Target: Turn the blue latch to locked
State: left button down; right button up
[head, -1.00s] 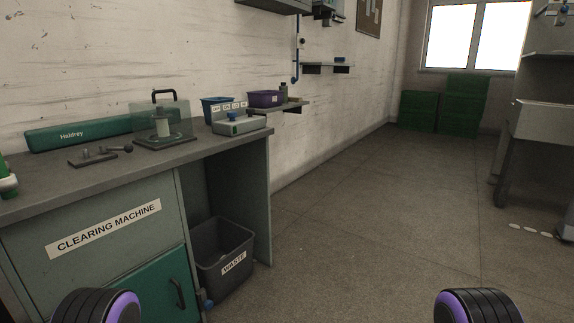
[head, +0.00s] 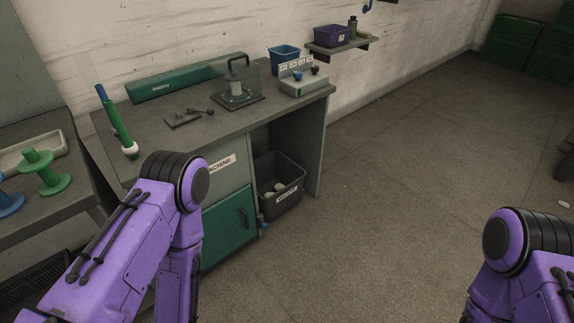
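A small blue part (head: 262,221) shows low at the right edge of the green cabinet door (head: 228,228), beside the waste bin. It may be the blue latch, but it is too small to tell its shape or which way it is turned. The door looks shut and has a dark handle (head: 243,217). A blue knob (head: 298,76) also sits on the grey control box (head: 304,86) on the bench top. My purple arms show at the lower left and lower right, but neither gripper is in view. My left arm hides part of the bench front.
A dark waste bin (head: 290,202) stands under the bench (head: 217,133). On top are a clear-covered fixture (head: 236,85), a lever plate (head: 188,117) and a green-and-blue rod (head: 117,122). Spools (head: 45,174) stand on a left table.

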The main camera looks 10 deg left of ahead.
aim_at(264, 225)
jog(key=z, duration=0.55)
jog(key=k, duration=1.25)
jog(key=z, duration=0.75)
jog(key=i, duration=2.25)
jog(key=u, duration=1.4)
jog(key=i, duration=0.75)
jog(key=u, duration=1)
jog(key=i, duration=0.2)
jog(key=u, duration=0.2)
